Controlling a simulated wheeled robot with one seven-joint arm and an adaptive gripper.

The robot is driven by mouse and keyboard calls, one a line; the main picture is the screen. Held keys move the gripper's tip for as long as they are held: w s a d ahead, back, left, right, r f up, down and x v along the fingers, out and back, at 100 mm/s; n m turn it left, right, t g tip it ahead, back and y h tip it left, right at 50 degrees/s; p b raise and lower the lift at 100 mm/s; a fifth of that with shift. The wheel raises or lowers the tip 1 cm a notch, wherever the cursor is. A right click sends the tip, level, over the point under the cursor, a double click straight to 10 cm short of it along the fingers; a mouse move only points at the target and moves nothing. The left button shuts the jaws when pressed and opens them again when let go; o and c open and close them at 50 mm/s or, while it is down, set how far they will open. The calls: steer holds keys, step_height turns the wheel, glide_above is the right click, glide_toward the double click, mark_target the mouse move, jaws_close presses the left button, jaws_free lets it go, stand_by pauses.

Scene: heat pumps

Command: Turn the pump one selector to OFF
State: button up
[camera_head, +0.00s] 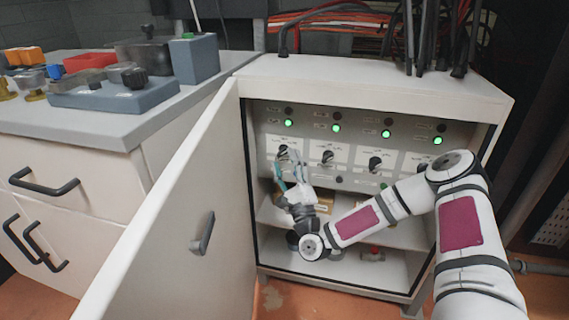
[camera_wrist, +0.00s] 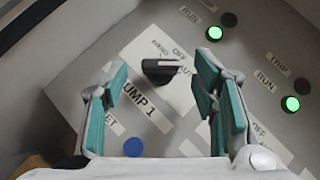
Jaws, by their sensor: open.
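The pump one selector (camera_wrist: 161,70) is a black knob with a white pointer mark, on a white plate labelled PUMP 1. In the wrist view its mark points right, toward AUTO; the OFF label lies up and right of the knob, with HAND beside it. In the head view the selector (camera_head: 282,150) is the leftmost knob, partly covered by my fingers. My gripper (camera_head: 291,166) is open in front of it. In the wrist view its teal-padded fingers (camera_wrist: 163,84) stand on either side of the knob, with gaps and no visible contact.
The white cabinet (camera_head: 390,85) has several more selectors to the right and lit green RUN lamps (camera_head: 336,128) above. Its open door (camera_head: 175,215) stands left of my arm. A blue button (camera_wrist: 133,147) lies below the selector. A shelf is under the panel.

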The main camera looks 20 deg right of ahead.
steer(key=shift+x, duration=0.75)
steer(key=c, duration=1.2)
steer(key=shift+o, duration=0.2)
steer(key=shift+y, duration=0.3)
